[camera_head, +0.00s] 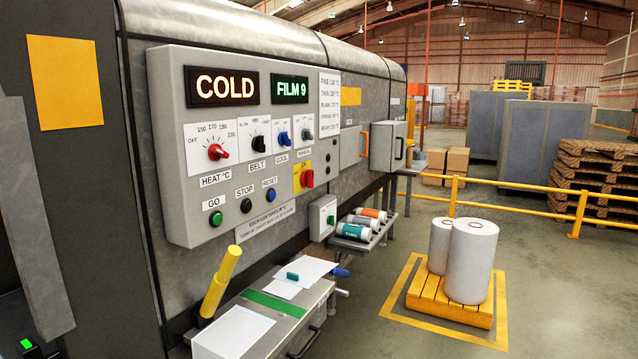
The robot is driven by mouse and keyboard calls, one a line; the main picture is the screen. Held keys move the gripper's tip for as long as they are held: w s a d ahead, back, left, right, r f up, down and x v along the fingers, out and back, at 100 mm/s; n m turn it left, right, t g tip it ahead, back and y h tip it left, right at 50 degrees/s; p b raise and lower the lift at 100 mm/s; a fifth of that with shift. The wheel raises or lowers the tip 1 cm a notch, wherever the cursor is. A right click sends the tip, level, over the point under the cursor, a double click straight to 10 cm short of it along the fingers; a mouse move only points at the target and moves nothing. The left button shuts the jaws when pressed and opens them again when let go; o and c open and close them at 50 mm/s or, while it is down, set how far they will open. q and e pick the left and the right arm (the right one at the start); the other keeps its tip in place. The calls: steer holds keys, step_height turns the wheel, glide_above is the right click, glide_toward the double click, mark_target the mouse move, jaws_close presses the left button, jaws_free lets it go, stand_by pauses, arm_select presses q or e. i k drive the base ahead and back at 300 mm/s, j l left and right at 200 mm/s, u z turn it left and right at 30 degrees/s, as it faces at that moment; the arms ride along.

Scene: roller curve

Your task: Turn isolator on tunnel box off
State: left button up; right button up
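Neither my left nor my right gripper is in view, and nothing covers the switch.
Heat (217,152), belt (258,144) and cool (283,138) knobs are close to the switch. A slanted yellow lever (221,282) rises from the shelf (317,297) below the panel. White rolls (471,262) stand on a yellow pallet (440,302) at right, with bare floor around.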

mark_target(307, 177)
steer(key=i+l+u, duration=0.15)
steer(key=u, duration=0.3)
steer(key=i+l+u, duration=0.1)
steer(key=u, duration=0.35)
steer(key=l+u, duration=0.3)
steer(key=u, duration=0.2)
steer(key=i, duration=0.05)
